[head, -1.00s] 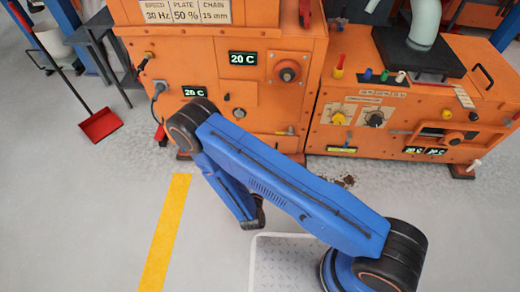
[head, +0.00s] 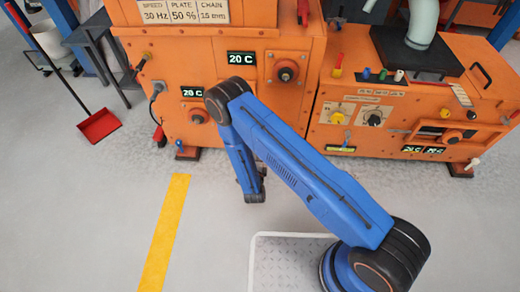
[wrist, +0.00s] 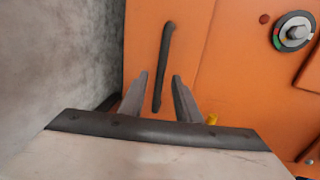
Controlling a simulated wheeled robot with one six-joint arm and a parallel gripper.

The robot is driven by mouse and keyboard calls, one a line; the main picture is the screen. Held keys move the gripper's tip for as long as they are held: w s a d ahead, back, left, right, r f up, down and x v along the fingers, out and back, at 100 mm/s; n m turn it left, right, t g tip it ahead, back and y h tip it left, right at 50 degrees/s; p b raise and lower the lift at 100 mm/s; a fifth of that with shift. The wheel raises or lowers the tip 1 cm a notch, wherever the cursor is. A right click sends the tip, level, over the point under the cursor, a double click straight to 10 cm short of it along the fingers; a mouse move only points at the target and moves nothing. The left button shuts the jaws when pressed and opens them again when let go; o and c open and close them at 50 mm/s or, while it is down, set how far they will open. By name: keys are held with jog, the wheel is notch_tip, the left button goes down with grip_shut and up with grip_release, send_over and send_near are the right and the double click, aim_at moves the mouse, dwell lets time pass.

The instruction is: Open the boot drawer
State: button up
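An orange front panel (wrist: 205,60) with a dark bar handle (wrist: 163,68) fills the middle of the wrist view; it appears to be the boot drawer's front, flush with the panels around it. My gripper (wrist: 160,85) is open, its two grey fingers apart. The handle lies ahead of the fingers and its lower end shows between them; I see no grip on it. In the head view my blue arm covers the lower front of the left orange machine (head: 235,135), and the handle is hidden there.
A round dial (wrist: 293,32) sits right of the handle. Grey floor fills the wrist view's left. In the head view, a second orange machine (head: 318,140) stands right, a red dustpan (head: 98,125) left. Floor around the yellow stripe (head: 168,225) is clear.

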jog(key=shift+x, duration=2.25)
grip_shut()
